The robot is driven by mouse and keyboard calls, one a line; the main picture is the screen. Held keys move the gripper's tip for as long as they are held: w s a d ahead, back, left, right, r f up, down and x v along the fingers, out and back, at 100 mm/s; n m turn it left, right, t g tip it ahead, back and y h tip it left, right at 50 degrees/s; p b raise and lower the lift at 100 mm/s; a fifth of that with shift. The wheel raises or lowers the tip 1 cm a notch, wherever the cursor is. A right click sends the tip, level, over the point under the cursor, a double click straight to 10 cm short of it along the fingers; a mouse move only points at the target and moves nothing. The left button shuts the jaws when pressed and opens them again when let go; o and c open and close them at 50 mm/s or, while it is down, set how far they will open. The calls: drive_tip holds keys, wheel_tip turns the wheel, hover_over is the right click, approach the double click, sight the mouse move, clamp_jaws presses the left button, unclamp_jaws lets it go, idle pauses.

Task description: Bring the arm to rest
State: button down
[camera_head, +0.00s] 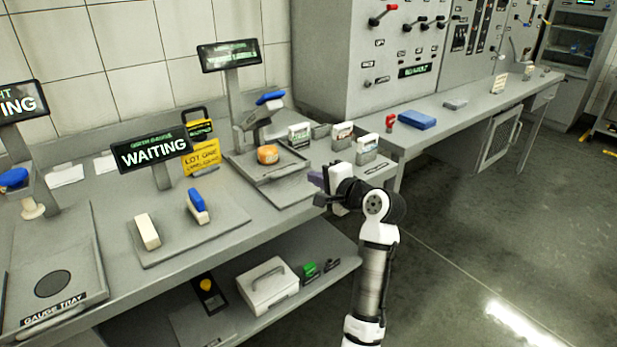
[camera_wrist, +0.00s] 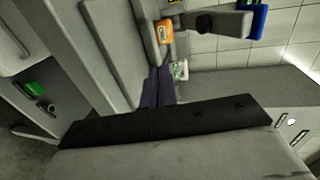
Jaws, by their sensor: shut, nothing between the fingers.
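My gripper (camera_head: 318,181) is at the end of my raised arm, over the front edge of the grey bench (camera_head: 110,255), pointing left in the head view. Its dark purple fingers are together and empty; they also show in the wrist view (camera_wrist: 158,90).
A "WAITING" sign (camera_head: 153,150), a yellow tag (camera_head: 202,158), a cream block (camera_head: 147,232) and a blue-topped block (camera_head: 198,206) stand on the bench. Small labelled boxes (camera_head: 342,135) stand behind my gripper. A lower shelf holds a white case (camera_head: 268,285). The floor at right is clear.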

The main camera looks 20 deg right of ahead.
drive_tip(key=f+v, duration=0.1)
drive_tip(key=v, duration=0.5)
drive_tip(key=shift+s+r+b, duration=0.3)
drive_tip(key=shift+r+b, duration=0.1)
drive_tip(key=shift+b, duration=0.05)
